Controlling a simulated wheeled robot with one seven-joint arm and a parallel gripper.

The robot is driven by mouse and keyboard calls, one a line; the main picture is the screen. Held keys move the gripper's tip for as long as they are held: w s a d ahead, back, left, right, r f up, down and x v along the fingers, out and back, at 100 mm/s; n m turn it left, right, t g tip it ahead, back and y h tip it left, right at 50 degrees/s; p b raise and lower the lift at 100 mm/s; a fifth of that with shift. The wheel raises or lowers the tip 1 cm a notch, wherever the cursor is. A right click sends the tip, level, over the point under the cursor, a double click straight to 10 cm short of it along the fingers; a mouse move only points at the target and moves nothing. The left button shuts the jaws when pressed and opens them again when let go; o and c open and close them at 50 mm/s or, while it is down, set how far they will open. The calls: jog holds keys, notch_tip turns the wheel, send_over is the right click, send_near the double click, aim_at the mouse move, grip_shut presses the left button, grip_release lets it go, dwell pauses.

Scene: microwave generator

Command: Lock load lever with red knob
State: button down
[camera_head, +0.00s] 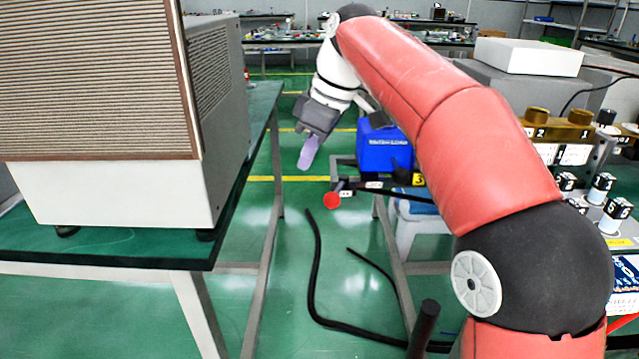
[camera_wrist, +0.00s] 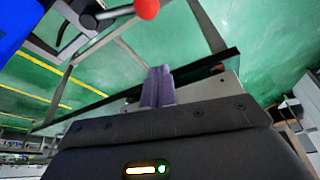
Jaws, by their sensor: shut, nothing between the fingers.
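The red knob (camera_head: 332,201) sits on the end of a dark load lever (camera_head: 372,186), which juts out leftwards from the bench equipment, beside the blue box, in the head view. In the wrist view the red knob (camera_wrist: 147,8) is at the top edge, with part of the lever (camera_wrist: 116,12) to its left. My gripper (camera_head: 307,157) has purple fingers and hangs above and to the left of the knob, apart from it. In the wrist view its fingers (camera_wrist: 158,86) are together with nothing between them. The far end of the lever is partly hidden by my arm.
A blue box (camera_head: 383,151) stands just behind the lever. A large beige cabinet (camera_head: 110,190) stands on a green-topped table at left. Gold and metal fittings (camera_head: 560,130) are at right. Black hoses (camera_head: 315,270) lie low between the tables, above open green floor.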

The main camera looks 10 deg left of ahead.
aim_at(338, 191)
notch_tip(338, 191, down, 6)
jog(key=d+b, duration=0.1)
jog(key=d, duration=0.1)
jog(key=shift+s+d+b, duration=0.15)
jog(key=shift+d+b, duration=0.05)
jog(key=shift+b, duration=0.2)
